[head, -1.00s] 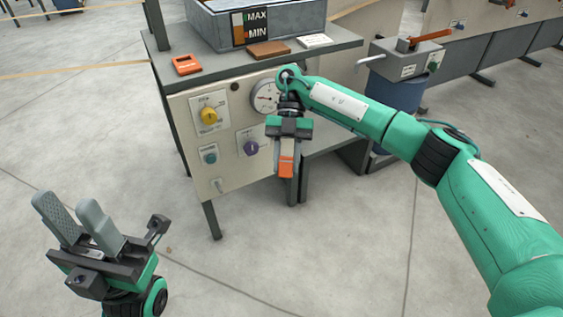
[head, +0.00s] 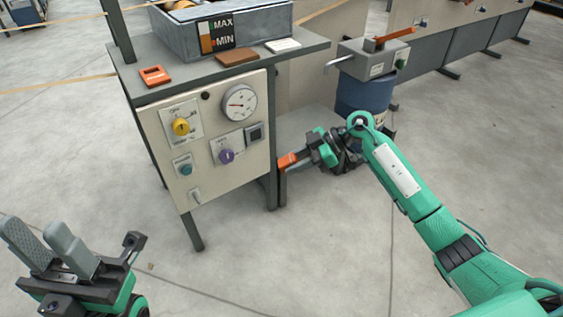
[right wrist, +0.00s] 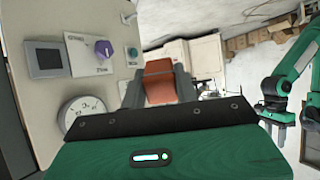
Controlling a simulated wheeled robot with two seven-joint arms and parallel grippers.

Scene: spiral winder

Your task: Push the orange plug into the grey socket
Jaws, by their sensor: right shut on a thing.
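The orange plug (head: 287,161) is held in my right gripper (head: 298,159), which points left, just right of the panel's right edge. In the right wrist view the plug (right wrist: 159,82) sits between the two fingers. The grey socket (head: 254,132), a square grey frame with a dark face, is on the control panel, right of the purple knob. It also shows in the right wrist view (right wrist: 46,61), left of the plug. The plug is apart from it and lower. My left gripper (head: 38,235) is open and empty at the lower left, away from the panel.
The cream panel (head: 215,178) also carries a gauge (head: 238,103), yellow knob (head: 180,127), purple knob (head: 226,156) and teal button (head: 185,169). A grey bin (head: 183,34) stands on the worktop above. A blue drum (head: 362,94) stands behind my right arm. The floor in front is clear.

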